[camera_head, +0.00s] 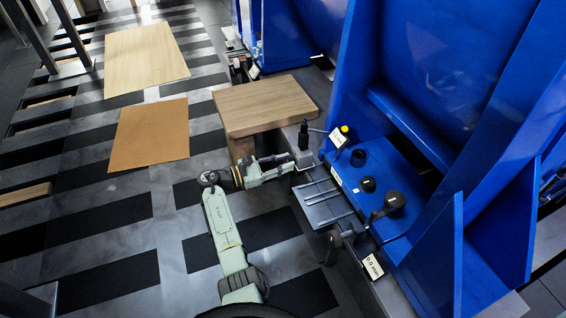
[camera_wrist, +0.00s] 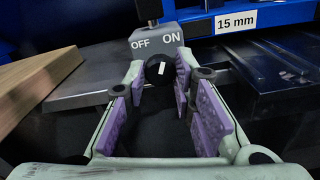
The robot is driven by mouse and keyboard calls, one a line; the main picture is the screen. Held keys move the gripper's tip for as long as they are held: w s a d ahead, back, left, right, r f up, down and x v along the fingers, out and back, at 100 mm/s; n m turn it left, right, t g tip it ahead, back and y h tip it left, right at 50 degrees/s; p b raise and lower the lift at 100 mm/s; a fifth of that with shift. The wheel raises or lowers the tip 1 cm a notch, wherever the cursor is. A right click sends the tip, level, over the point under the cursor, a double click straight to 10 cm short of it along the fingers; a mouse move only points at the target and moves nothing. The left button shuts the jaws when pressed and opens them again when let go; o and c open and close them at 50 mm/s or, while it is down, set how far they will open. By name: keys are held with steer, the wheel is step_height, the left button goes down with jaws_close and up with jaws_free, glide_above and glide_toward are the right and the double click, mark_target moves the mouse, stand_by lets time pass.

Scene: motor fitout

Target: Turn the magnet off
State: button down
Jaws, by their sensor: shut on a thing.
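The magnet base (camera_wrist: 157,38) is a grey block with OFF on the left and ON on the right of its face. Its round black knob (camera_wrist: 158,70) has a white mark pointing up and slightly right, nearer ON. My gripper (camera_wrist: 160,76) is shut on the knob, with purple-padded fingers on either side. Where the pads meet the knob is partly hidden. In the head view the magnet base (camera_head: 309,161) sits at the edge of the grey rail beside the blue frame, and my gripper (camera_head: 296,165) reaches it from the left.
A wooden board (camera_head: 265,103) lies close behind my arm, left of the magnet. A blue frame (camera_head: 350,190) with black knobs and a yellow-topped post (camera_head: 344,130) stands right. A 15 mm label (camera_wrist: 236,23) is behind the magnet. A slotted grey plate (camera_head: 322,202) lies in front.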

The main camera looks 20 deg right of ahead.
steer(key=shift+m+b, duration=0.3)
steer(key=shift+m, duration=1.6)
steer(key=c, duration=1.3)
jaws_free()
steer(key=shift+c, duration=0.2)
steer(key=a, duration=1.2)
steer(key=shift+s, duration=0.2)
